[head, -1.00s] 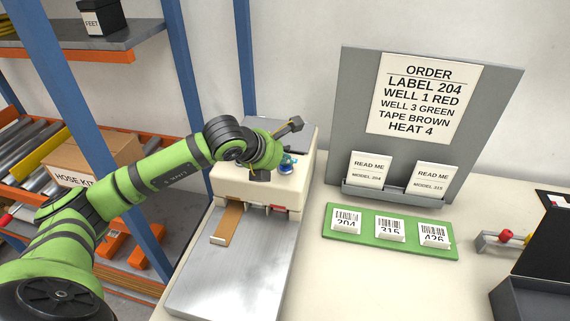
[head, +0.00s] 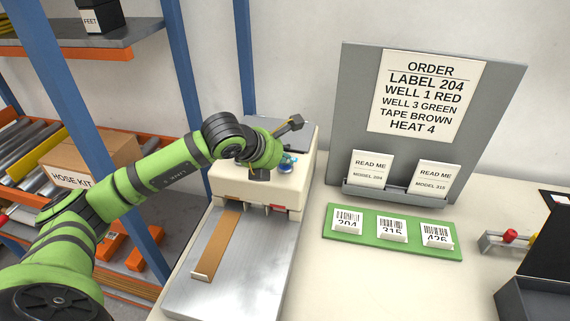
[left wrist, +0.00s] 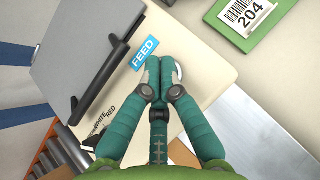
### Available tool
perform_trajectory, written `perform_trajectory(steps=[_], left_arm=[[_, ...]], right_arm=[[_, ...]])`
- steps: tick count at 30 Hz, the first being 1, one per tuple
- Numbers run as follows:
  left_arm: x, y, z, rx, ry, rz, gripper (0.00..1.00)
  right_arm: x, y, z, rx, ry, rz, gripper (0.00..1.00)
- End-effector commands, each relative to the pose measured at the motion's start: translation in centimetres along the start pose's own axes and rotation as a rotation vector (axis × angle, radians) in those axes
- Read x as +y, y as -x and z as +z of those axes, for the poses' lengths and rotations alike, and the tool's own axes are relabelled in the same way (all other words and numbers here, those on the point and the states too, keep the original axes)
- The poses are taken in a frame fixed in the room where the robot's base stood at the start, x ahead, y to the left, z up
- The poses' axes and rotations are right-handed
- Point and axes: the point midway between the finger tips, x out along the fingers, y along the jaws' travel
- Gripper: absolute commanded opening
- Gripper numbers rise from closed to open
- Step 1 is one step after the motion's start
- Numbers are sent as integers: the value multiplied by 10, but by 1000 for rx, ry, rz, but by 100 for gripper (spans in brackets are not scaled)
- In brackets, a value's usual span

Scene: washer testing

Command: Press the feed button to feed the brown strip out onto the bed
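The cream feeding machine (head: 230,178) stands at the back of a metal bed (head: 258,262). A brown strip (head: 222,240) lies out of the machine's front along the left part of the bed, its near end slightly turned up. My left gripper (left wrist: 158,82) has its teal fingers together, pointing down at the machine's top beside the blue FEED label (left wrist: 144,53). In the head view my arm hides much of the gripper (head: 288,162). My right gripper is not in view.
An order board (head: 490,110) stands behind a green tray (head: 390,250) with label cards 204, 315 and 426. A shelf rack (head: 165,210) is at left. The bench between tray and bed is clear.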

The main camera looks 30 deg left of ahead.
Motion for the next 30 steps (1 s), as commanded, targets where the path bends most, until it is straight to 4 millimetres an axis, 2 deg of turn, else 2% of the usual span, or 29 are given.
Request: perform_trajectory(steps=[1, 8, 24, 30], left_arm=[[-2, -2, -5, 14, 1, -3, 0], [-2, 0, -3, 13, 1, -4, 0], [-1, 37, 38, 0, 0, -3, 0], [-1, 42, 44, 0, 0, -2, 0]], right_arm=[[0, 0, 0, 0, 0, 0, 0], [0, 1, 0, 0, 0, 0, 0], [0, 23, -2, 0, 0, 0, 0], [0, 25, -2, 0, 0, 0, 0]])
